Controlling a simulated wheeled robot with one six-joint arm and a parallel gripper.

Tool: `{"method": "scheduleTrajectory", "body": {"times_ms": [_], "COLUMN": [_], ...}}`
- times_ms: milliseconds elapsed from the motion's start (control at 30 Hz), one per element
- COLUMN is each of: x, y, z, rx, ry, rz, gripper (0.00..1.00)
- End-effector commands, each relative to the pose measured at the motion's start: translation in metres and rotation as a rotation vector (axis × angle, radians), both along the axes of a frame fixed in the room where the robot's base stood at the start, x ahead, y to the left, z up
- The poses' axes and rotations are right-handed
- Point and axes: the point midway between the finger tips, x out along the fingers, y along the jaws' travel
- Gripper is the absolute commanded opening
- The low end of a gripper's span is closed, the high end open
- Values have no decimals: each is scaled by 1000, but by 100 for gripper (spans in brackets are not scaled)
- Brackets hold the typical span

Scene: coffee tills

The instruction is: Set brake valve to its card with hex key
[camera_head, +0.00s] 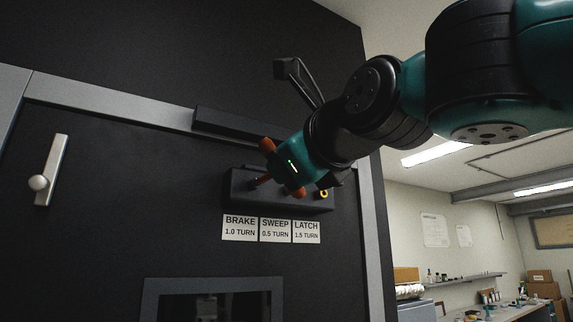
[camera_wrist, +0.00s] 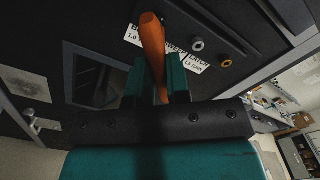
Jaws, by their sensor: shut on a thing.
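The hex key's orange handle (camera_wrist: 152,45) stands between the two teal fingers of my gripper (camera_wrist: 158,82) in the wrist view, and they are shut on it. In the head view my gripper (camera_head: 270,172) is in front of the black closer box (camera_head: 236,196), above its left part. Cards under the box read BRAKE 1.0 TURN (camera_head: 240,228), SWEEP 0.5 TURN (camera_head: 275,230) and LATCH 1.5 TURN (camera_head: 306,231). A brass ring valve (camera_head: 323,193) shows at the box's right. The wrist view shows a grey ring valve (camera_wrist: 197,44) too. The brake valve and the key's tip are hidden, so I cannot tell whether they touch.
The box is on a dark door with a grey frame (camera_head: 120,112). A black bar (camera_head: 215,122) runs above the box. A handle with a round knob (camera_head: 40,182) is at left, a window (camera_head: 160,288) below. A room with shelves and boxes (camera_head: 540,277) opens at right.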

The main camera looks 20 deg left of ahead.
Motion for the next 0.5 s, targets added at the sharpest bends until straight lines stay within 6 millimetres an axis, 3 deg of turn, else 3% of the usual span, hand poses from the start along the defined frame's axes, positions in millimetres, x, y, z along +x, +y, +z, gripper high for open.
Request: {"method": "scheduleTrajectory", "body": {"times_ms": [500], "x": [-26], "y": [-31], "z": [-2], "rx": [-13], "ry": [-17], "rz": [0], "gripper": [0]}}
